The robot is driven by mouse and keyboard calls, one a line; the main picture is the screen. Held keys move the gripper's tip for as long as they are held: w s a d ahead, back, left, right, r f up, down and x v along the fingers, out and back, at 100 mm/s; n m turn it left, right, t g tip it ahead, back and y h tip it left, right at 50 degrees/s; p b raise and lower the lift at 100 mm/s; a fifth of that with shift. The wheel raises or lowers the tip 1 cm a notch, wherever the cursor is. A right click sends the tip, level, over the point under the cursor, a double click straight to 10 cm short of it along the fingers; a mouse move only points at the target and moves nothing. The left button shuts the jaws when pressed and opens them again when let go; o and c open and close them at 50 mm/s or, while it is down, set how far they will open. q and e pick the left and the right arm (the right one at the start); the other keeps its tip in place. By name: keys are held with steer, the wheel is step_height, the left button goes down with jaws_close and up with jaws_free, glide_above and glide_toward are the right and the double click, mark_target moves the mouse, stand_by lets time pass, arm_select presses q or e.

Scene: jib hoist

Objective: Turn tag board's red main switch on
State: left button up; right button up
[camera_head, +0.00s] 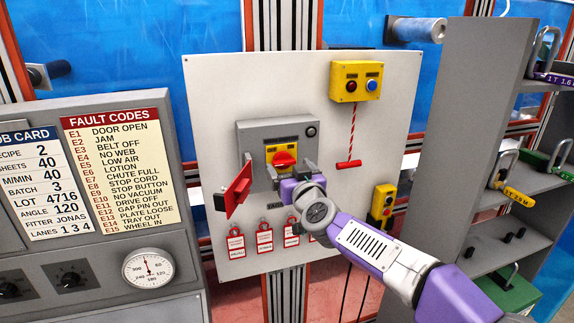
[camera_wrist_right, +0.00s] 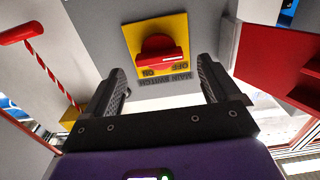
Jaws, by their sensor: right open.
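The red main switch (camera_head: 284,159) is a rotary handle on a yellow plate on the grey box (camera_head: 250,132) of the white tag board (camera_head: 215,80). In the right wrist view the red handle (camera_wrist_right: 158,48) lies crosswise, with OFF and ON lettering beside it, upside down. I cannot tell which mark it points to. My right gripper (camera_head: 292,176) is open and empty, just in front of and below the switch. In the right wrist view its fingers (camera_wrist_right: 162,78) stand either side of the switch, apart from it. My left gripper is not in view.
A red flap (camera_head: 236,190) stands out left of the switch box. Red tags (camera_head: 265,236) hang below. A yellow button box (camera_head: 357,82) has a red pull cord handle (camera_head: 348,164). A yellow pendant (camera_head: 382,204) hangs to the right, near a grey shelf (camera_head: 470,110).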

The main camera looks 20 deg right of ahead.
mark_target(284, 162)
steer(key=shift+w, duration=1.25)
steer(key=c, duration=1.1)
